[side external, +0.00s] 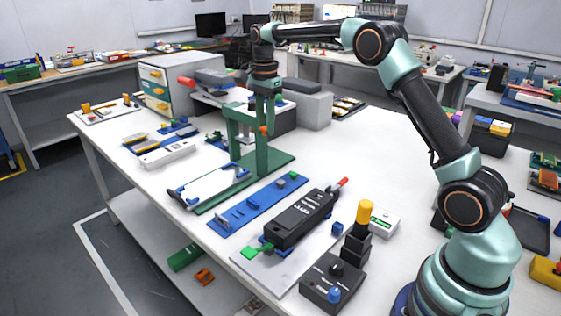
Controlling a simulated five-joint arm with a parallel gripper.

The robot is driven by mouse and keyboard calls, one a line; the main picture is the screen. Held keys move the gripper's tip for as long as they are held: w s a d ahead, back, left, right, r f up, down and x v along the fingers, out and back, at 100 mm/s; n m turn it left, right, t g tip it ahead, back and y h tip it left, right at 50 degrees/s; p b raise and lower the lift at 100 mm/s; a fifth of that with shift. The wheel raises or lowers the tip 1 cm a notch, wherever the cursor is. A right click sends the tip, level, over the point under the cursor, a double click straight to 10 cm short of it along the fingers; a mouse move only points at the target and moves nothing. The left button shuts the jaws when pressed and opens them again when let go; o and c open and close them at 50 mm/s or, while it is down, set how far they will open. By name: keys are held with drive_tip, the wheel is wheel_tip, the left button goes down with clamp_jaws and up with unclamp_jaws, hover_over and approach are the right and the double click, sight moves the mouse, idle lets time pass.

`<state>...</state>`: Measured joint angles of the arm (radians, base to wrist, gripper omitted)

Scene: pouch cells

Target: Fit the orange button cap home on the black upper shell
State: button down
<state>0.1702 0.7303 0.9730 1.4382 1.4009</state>
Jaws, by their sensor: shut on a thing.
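My gripper (264,122) is high over the back middle of the table, in front of the green press-like frame (240,150) in this view. It points down, and a small orange piece, apparently the orange button cap (264,130), shows at its fingertips. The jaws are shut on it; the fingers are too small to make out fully. The black upper shell (300,219) lies nearer the camera, right of the blue strip, with pale lettering on top. The cap is well apart from the shell, up and to the left in the picture.
Blue clamp parts with a green handle (250,252) and a red handle (342,183) stand at the shell's ends. A black control box (333,284) and a yellow-topped black post (364,215) stand to its right. A blue strip (255,205) lies left.

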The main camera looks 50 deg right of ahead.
drive_tip(key=shift+s+d+f, duration=0.2)
drive_tip(key=shift+s+d, duration=0.05)
drive_tip(key=shift+s, duration=0.15)
drive_tip(key=s+d+f, duration=0.1)
drive_tip(key=s+f, duration=0.2)
drive_tip(key=s, duration=0.4)
drive_tip(key=s+d+f, duration=0.2)
drive_tip(key=s+f, duration=0.2)
drive_tip(key=s, duration=0.3)
drive_tip(key=shift+s+d, duration=0.15)
drive_tip(key=shift+s, duration=0.2)
drive_tip(key=shift+f, duration=0.15)
drive_tip(key=shift+f, duration=2.8)
drive_tip(key=shift+f, duration=0.75)
drive_tip(key=c, duration=0.6)
unclamp_jaws()
